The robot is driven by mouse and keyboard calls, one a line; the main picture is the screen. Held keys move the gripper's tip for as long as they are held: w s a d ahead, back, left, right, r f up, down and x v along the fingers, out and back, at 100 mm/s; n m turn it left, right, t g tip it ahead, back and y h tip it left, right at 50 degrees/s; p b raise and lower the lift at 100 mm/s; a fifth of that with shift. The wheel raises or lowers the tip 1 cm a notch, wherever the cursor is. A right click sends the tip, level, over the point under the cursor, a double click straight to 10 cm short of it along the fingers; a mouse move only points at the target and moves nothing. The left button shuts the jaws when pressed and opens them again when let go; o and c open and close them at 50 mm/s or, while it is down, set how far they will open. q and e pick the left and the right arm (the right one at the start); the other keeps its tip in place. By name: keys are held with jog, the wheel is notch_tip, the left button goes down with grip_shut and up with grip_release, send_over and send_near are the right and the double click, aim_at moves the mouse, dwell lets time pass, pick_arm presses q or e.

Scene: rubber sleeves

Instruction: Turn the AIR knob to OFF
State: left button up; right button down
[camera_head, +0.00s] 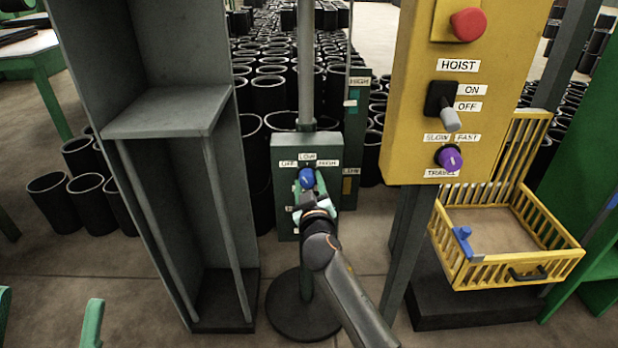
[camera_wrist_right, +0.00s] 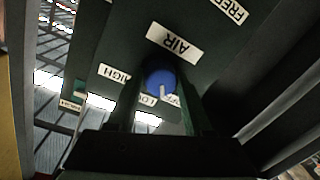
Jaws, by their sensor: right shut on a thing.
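The blue AIR knob (camera_head: 306,178) is on the front of a dark green box (camera_head: 290,151) on a grey post. OFF, LOW and HIGH labels sit left, above and right of it. My right gripper (camera_head: 311,190) is shut on the knob; its dark green fingers are on both sides of the knob in the wrist view (camera_wrist_right: 160,95). There the knob's white mark points between the LOW and OFF labels. The AIR label (camera_wrist_right: 173,44) is beside the knob. My left gripper (camera_head: 48,312) shows as two green fingers, apart and empty, at the lower left.
A yellow HOIST box (camera_head: 405,110) with a red button, a lever switch and a purple TRAVEL knob (camera_head: 449,158) stands to the right. A grey shelf frame (camera_head: 170,110) stands left. A yellow crate (camera_head: 570,262) is at the right. Many black sleeves (camera_head: 50,200) stand behind.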

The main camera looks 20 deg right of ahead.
pick_arm(q)
jog(key=shift+a+r+p, duration=0.2)
jog(key=shift+r+p, duration=0.35)
jog(key=shift+r, duration=0.2)
pick_arm(e)
jog(key=shift+r+n, duration=0.15)
jog(key=shift+n, duration=0.95)
jog(key=shift+c, duration=1.5)
grip_release()
pick_arm(q)
jog(key=shift+d, duration=0.1)
